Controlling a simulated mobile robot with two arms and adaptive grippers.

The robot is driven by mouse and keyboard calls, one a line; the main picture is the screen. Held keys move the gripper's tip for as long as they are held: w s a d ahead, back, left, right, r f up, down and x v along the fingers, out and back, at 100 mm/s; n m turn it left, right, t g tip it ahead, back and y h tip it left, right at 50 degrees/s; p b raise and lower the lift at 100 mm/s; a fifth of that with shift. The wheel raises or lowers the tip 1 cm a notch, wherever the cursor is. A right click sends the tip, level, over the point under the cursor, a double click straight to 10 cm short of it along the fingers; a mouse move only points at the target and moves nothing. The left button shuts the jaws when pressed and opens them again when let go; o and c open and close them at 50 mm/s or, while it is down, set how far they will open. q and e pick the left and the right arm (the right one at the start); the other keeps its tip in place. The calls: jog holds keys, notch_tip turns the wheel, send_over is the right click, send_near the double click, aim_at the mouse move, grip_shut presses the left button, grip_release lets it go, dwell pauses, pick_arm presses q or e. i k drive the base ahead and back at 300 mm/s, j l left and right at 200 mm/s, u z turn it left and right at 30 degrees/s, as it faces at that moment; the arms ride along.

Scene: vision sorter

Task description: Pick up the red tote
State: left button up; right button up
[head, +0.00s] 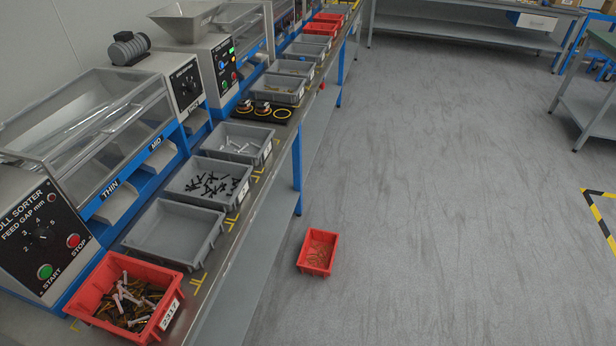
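A red tote (317,251) sits upright on the grey floor, just right of the long bench. A few thin brownish pieces seem to lie in it. A second red tote (163,323) stands on the bench at the lower left, full of mixed bolts, with a label reading 2317. More red totes (322,28) show farther back along the bench. Neither of my grippers shows in the head view.
Grey bins line the bench edge (236,232): an empty one (174,235), one with dark screws (206,184), one with pale pieces (236,144). Sorter machines (40,235) stand behind them. The floor to the right (450,190) is clear up to yellow-black tape (600,215) and another bench.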

aim_at(317, 257)
jog(key=u, duration=0.35)
jog(key=i+l+u, duration=0.15)
jog(key=l+u, duration=0.2)
jog(key=i+l+u, duration=0.1)
jog(key=u, duration=0.25)
jog(key=l+u, duration=0.3)
jog(key=l, duration=0.15)
